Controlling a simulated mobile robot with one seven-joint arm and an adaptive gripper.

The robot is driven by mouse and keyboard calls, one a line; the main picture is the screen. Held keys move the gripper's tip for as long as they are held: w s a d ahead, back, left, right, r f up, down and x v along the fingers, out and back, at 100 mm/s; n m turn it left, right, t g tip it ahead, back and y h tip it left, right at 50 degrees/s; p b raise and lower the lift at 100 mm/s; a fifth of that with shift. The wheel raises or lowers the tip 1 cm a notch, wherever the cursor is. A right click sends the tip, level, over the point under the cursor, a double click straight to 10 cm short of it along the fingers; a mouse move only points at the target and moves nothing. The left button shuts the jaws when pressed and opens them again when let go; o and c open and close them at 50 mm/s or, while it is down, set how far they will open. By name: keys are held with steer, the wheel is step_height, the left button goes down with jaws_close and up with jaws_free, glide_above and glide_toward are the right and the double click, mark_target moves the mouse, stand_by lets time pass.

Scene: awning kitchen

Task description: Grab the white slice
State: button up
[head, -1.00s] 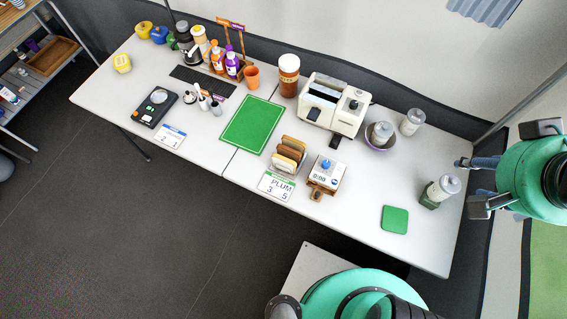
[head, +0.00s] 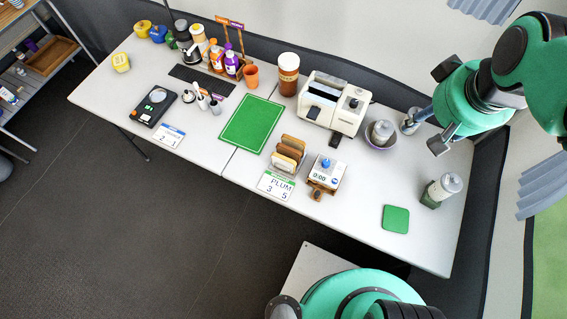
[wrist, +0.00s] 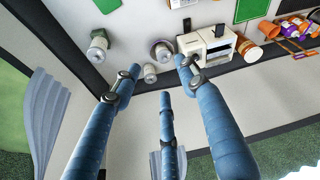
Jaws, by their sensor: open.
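Several bread slices (head: 289,153) stand upright in a small rack on the white table in the head view, in tan and brown tones. I cannot tell clearly which one is the white slice. My gripper (head: 425,130) is at the right, over the table's back right part, well away from the slices. In the wrist view my gripper (wrist: 158,70) has its blue fingers spread, with nothing between them. The slices are not clearly visible in the wrist view.
A cream toaster (head: 334,103) stands behind the slices, with a bowl holding a jar (head: 381,133) to its right. A green board (head: 251,124) lies left. A green coaster (head: 396,219) has clear table around it.

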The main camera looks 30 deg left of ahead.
steer(key=w+a+f+n+g, duration=0.1)
steer(key=w+a+f+n, duration=0.2)
steer(key=a+f, duration=0.4)
steer(key=n+g+h+b, duration=0.1)
steer(key=n+g+b, duration=0.15)
steer(key=n, duration=0.65)
glide_above(284, 157)
step_height(284, 157, down, 20)
steer(key=shift+w+a+f, duration=0.1)
steer(key=shift+a, duration=0.1)
steer(key=shift+f+b, duration=0.7)
steer(key=shift+f, duration=3.6)
steer(key=shift+d+f+b, duration=0.15)
steer(key=shift+f+b, duration=0.7)
steer(key=shift+f, duration=1.8)
